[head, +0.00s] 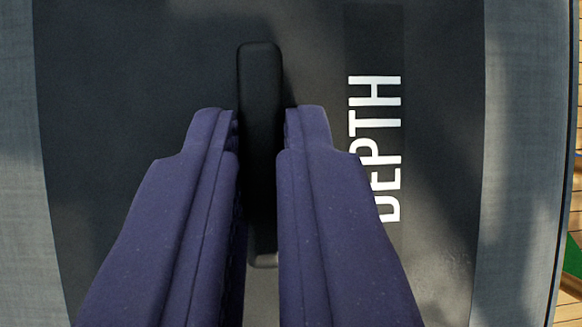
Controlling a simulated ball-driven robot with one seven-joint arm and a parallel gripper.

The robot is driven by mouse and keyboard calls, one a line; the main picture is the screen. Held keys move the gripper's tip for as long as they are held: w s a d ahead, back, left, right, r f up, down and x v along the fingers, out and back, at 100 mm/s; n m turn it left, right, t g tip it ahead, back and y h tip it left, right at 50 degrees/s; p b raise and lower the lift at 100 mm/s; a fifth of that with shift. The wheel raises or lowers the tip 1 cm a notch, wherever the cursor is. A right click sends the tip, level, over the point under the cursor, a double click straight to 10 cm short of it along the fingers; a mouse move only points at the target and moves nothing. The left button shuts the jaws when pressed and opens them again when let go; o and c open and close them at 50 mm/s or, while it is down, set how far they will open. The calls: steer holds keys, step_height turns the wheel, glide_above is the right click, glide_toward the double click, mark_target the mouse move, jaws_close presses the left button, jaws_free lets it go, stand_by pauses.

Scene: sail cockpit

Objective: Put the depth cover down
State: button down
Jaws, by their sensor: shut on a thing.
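The depth cover (440,70) fills most of the head view as a dark flat plate with white DEPTH lettering running sideways, right of centre. A black bar handle (260,75) stands upright in the picture near the middle of the plate. My gripper (262,130) has its two purple fingers on either side of this handle and is shut on it. The fingers hide the lower left of the plate and part of the lettering. I cannot tell whether the cover's underside touches anything.
Grey bands (520,120) border the dark plate on the left and right. Past the right border, wooden planking (575,225) shows, with a green patch (574,262) and a bit of blue. What lies under the cover is hidden.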

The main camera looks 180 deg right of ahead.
steer(key=shift+r, duration=0.1)
steer(key=c, duration=1.1)
jaws_free()
steer(key=shift+c, duration=0.2)
steer(key=p+v, duration=0.4)
steer(key=v, duration=0.8)
